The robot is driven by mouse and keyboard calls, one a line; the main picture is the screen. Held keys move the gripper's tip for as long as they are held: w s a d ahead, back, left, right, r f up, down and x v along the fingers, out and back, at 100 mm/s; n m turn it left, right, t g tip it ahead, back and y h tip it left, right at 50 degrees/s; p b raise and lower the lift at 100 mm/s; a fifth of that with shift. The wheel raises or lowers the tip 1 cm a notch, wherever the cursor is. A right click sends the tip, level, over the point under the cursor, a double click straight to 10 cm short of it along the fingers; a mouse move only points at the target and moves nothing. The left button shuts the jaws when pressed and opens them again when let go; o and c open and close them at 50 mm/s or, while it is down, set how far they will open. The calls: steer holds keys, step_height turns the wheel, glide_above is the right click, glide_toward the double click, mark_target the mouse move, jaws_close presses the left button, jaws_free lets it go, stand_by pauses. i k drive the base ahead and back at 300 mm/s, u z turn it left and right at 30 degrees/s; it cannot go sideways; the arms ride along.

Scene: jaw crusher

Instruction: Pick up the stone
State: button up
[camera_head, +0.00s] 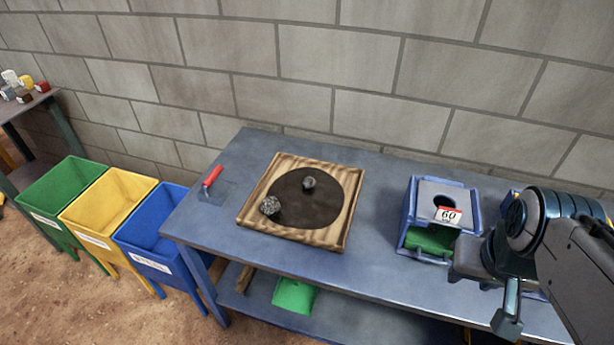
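Two grey stones lie on the dark round patch of a square tan mat or tray (345,216) on the blue table. The larger stone (271,206) is at the patch's left front edge. The smaller stone (309,183) is nearer the middle of the patch. My gripper (507,318) hangs at the right, by the table's front right part, well apart from both stones. Its fingers are seen edge-on and partly hidden, so I cannot tell if they are apart. No stone shows at it.
Green (62,190), yellow (108,205) and blue (150,235) bins stand left of the table. A green item (295,295) lies on the lower shelf.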

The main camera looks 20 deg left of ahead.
mark_target(308, 183)
steer(key=u, duration=1)
steer(key=i, duration=0.5)
steer(key=k, duration=0.5)
steer(key=u, duration=1.85)
steer(key=i, duration=1.3)
steer(key=z, duration=2.6)
